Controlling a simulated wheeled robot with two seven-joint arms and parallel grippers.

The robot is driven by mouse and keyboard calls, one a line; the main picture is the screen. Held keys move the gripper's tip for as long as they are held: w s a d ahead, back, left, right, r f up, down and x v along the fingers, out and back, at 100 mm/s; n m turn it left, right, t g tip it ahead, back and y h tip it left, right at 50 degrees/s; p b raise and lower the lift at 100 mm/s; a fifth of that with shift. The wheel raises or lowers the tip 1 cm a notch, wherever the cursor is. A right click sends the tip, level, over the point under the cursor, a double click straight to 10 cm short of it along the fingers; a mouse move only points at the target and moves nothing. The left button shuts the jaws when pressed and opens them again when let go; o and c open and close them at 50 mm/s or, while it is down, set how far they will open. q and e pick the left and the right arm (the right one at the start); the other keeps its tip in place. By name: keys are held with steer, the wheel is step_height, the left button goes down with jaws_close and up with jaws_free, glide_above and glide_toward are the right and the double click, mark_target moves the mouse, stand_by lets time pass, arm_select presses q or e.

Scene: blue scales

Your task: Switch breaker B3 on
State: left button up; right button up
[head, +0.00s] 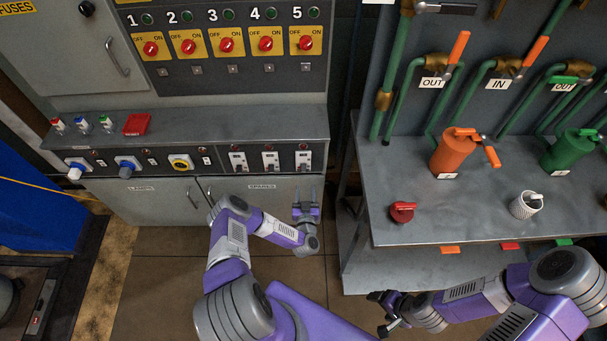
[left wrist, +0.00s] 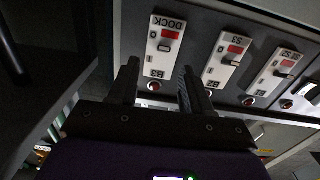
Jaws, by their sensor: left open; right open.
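Breaker B3 (head: 302,160) is the rightmost of three white breaker plates on the grey panel. In the left wrist view, its plate (left wrist: 159,62) appears upside down, with the labels B3 and DOCK. A red patch and the small lever show near the 0 mark, and a red lamp (left wrist: 153,87) sits beside the B3 end. My left gripper (head: 306,200) is open and empty, in front of and below B3. In the left wrist view, its fingers (left wrist: 158,68) flank the plate; contact cannot be told. My right gripper (head: 388,310) is open, low, near the workbench.
Breaker B2 (left wrist: 227,62) and another breaker (left wrist: 272,76) stand close beside B3. Rotary knobs (head: 180,162) are further left, and a shelf (head: 190,130) juts out above. A workbench (head: 450,220) with an orange canister (head: 453,152) stands right. The floor between is clear.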

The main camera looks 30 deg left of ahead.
mark_target(303, 168)
arm_select(q)
steer(key=b+x, duration=0.2)
steer(key=x, duration=0.5)
steer(key=shift+a+y, duration=0.4)
steer(key=shift+a, duration=0.05)
steer(key=shift+r, duration=0.15)
steer(key=shift+c, duration=0.3)
jaws_close()
